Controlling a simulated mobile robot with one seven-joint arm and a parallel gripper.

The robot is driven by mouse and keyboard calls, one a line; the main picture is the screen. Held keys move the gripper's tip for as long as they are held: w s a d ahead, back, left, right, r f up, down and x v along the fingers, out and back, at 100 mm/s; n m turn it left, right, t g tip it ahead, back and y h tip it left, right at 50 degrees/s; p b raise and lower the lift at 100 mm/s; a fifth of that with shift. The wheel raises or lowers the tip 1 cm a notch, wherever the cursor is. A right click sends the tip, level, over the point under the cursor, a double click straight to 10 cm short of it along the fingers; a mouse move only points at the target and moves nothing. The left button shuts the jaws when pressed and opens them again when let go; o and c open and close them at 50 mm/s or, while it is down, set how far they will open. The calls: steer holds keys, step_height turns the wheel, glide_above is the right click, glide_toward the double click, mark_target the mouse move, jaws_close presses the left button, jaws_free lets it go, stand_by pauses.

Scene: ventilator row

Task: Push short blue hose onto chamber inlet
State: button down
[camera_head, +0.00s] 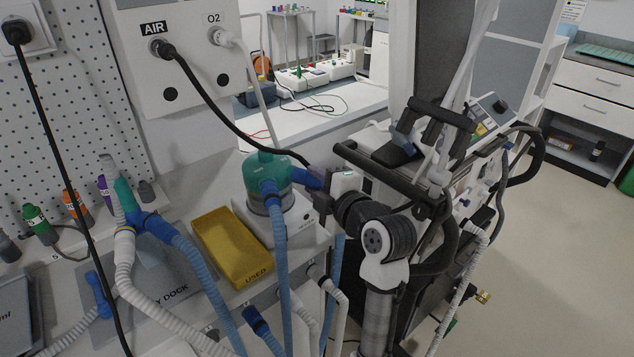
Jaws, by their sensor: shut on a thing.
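The teal humidifier chamber (257,171) sits on a white base unit on the bench. My gripper (319,178) is just right of the chamber, shut on the blue end of a hose, which I take as the short blue hose (304,177). This end points left at the chamber's right side and looks very close to or touching it. I cannot tell whether it is on the inlet; the inlet itself is hidden. A blue length (334,270) hangs below my gripper, partly behind my arm. Another blue hose (280,270) hangs from the chamber's front.
A yellow tray (231,247) marked USED lies left of the chamber. Blue and white hoses run from a teal connector (126,199) at the left. A black AIR hose (220,110) passes behind the chamber. A ventilator cart (400,160) stands close at right; floor beyond is clear.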

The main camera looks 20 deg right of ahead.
steer(key=shift+a, duration=0.1)
steer(key=c, duration=1)
jaws_free()
steer(key=shift+w, duration=0.1)
steer(key=shift+c, duration=0.2)
steer(key=shift+s, duration=0.4)
steer(key=b+v, duration=0.3)
steer(key=v, duration=1)
steer(key=shift+b, duration=0.35)
